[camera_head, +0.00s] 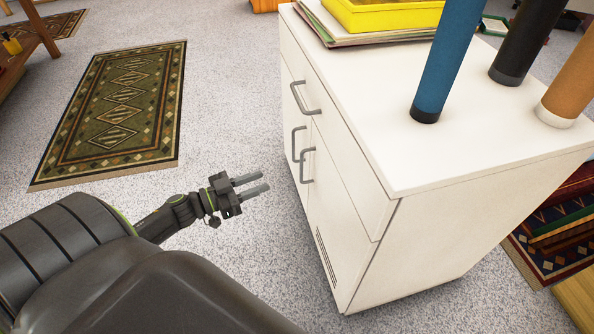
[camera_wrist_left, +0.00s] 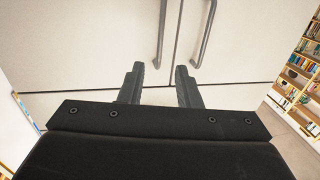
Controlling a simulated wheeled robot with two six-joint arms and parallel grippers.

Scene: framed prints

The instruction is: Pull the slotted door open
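The white cabinet (camera_head: 440,130) stands at centre right. The slotted door (camera_head: 335,210) is the nearer of its two lower doors, with vent slots (camera_head: 326,258) low down. It looks shut. Its grey handle (camera_head: 305,166) is upright beside the seam between the doors. My left gripper (camera_head: 266,183) is open and empty, left of this handle and apart from it, fingers pointing at the cabinet. In the left wrist view, the left gripper (camera_wrist_left: 159,78) has its fingers spread before two grey handles; I cannot tell which belongs to the slotted door. My right gripper is not in view.
The other door's handle (camera_head: 295,143) is close beside, and a drawer handle (camera_head: 303,97) is above. A yellow tray (camera_head: 385,14) and upright blue (camera_head: 447,60), black and brown tubes stand on top. Bare carpet and a patterned rug (camera_head: 115,115) lie left.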

